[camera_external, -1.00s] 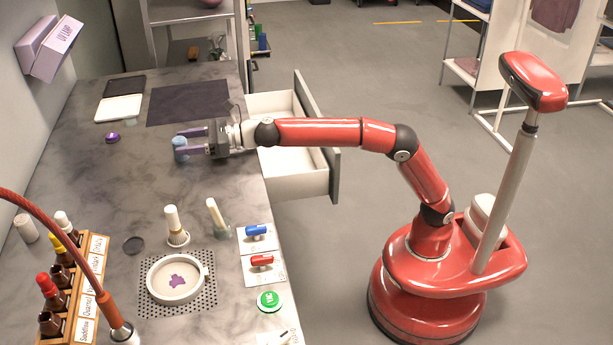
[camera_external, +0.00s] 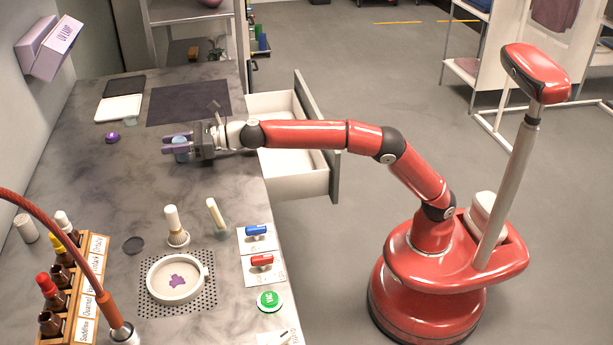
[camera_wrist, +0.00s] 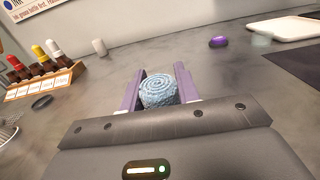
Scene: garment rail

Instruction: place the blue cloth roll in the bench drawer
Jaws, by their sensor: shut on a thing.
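The blue cloth roll (camera_wrist: 158,91) is a light-blue coil between the two purple fingers of my gripper (camera_wrist: 158,88) in the wrist view. In the external view my gripper (camera_external: 178,144) is over the far part of the grey bench, its fingers pointing left. The roll (camera_external: 181,155) shows partly between the fingers there, and my gripper is shut on it. I cannot tell whether the roll still touches the bench top. The bench drawer (camera_external: 298,186) is pulled open on the bench's right side, below and behind my forearm. The visible part of its white inside looks empty.
A dark mat (camera_external: 190,102), a white tablet-like board (camera_external: 118,108) and a purple knob (camera_external: 113,137) lie near the gripper. Bottles in a wooden rack (camera_external: 84,285), a white round dish (camera_external: 174,279) and blue and red switches stand nearer. The bench middle is clear.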

